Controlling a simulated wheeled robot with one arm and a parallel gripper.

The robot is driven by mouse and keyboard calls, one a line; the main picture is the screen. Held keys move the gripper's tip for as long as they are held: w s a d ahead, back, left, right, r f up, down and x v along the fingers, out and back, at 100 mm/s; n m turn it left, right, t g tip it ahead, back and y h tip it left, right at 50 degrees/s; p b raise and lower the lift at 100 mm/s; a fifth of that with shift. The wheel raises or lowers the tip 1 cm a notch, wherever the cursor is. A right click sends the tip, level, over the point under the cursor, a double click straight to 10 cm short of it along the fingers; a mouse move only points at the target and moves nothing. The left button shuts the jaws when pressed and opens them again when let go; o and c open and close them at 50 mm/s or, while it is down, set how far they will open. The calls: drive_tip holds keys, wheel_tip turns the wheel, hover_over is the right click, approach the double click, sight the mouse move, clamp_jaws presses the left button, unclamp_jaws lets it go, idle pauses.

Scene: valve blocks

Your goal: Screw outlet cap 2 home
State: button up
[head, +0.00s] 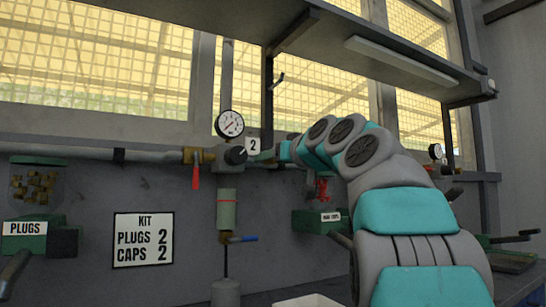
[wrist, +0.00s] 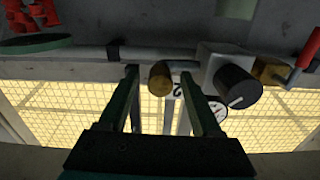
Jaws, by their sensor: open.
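Valve block 2 (head: 208,156) is on the wall pipe, with a black knob (head: 236,155) on its front and a tag "2" (head: 253,145) beside it. The wrist view is upside down and shows the same block (wrist: 213,60) and knob (wrist: 236,88). A brass cylinder (wrist: 160,79) shows between my gripper's fingertips (wrist: 160,72), on the block's outlet side. I cannot tell whether it is outlet cap 2 or a bare outlet. My gripper is open, with a gap on both sides of the cylinder. In the head view my arm hides this spot.
A gauge (head: 229,124) stands above the block; a red lever (head: 195,175) hangs left. A green caps bin (head: 312,221) with red pieces is behind my arm. A plugs bin (head: 38,228) is at left, beside a kit sign (head: 143,239). A shelf (head: 370,45) runs overhead.

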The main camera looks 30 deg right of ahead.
drive_tip(key=shift+w, duration=0.1)
clamp_jaws()
idle(0.5)
